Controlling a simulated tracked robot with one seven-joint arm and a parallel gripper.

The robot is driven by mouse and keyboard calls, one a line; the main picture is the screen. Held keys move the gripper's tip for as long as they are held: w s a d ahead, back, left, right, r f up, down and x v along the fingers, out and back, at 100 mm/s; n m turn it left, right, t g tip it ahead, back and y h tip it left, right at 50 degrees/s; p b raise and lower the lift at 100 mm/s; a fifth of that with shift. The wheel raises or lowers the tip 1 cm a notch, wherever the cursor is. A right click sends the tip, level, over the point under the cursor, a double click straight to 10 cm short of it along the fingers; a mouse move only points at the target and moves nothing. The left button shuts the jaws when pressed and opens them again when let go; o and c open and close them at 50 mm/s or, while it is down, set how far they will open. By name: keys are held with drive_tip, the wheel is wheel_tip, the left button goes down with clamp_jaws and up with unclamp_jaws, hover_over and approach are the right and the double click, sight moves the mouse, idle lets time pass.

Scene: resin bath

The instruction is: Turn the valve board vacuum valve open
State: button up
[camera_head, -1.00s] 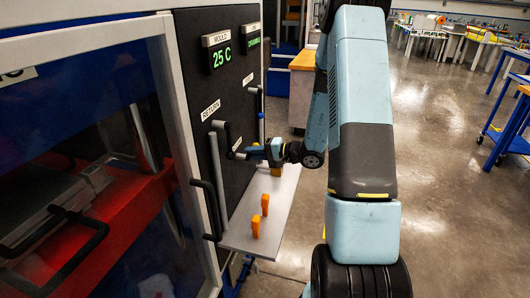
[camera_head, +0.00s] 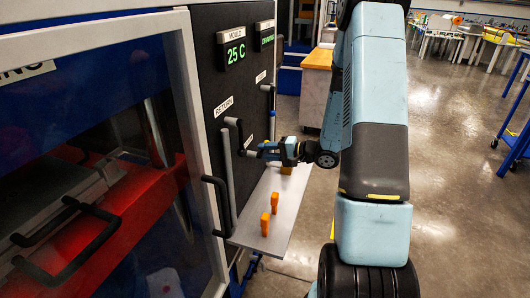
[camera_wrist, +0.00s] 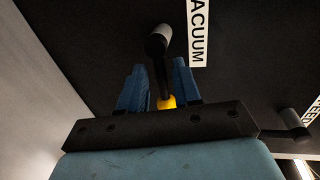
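The vacuum valve is on the black panel. Its dark lever (camera_wrist: 160,62) stands out from a round hub beside the VACUUM label (camera_wrist: 198,32) in the wrist view. My gripper (camera_wrist: 160,82) has its two blue fingers on either side of the lever, with narrow gaps showing. In the head view my gripper (camera_head: 254,150) reaches left to the panel, above the shelf. There the fingers are too small to show contact, and the gripper hides much of the valve.
The RETURN lever (camera_head: 235,130) is just left of my gripper, and another lever (camera_head: 269,92) is further along the panel. Orange pieces (camera_head: 275,203) stand on the grey shelf (camera_head: 262,232) below. A glass door with a black handle (camera_head: 217,205) is at the left. Open floor lies right.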

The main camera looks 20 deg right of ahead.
drive_tip(key=v, duration=1.1)
drive_tip(key=shift+s+d, duration=0.25)
drive_tip(key=shift+d, duration=0.05)
drive_tip(key=shift+a+r, duration=0.1)
drive_tip(key=s+a+r+n+g+h, duration=0.4)
drive_tip(key=s+a+r+n+g, duration=0.2)
drive_tip(key=s+a+r+g, duration=0.45)
drive_tip(key=s+r+n+t+h, duration=0.1)
drive_tip(key=s+r+t+h, duration=0.5)
drive_tip(key=s+r, duration=0.6)
drive_tip(key=h, duration=0.2)
drive_tip(key=shift+d+h, duration=0.3)
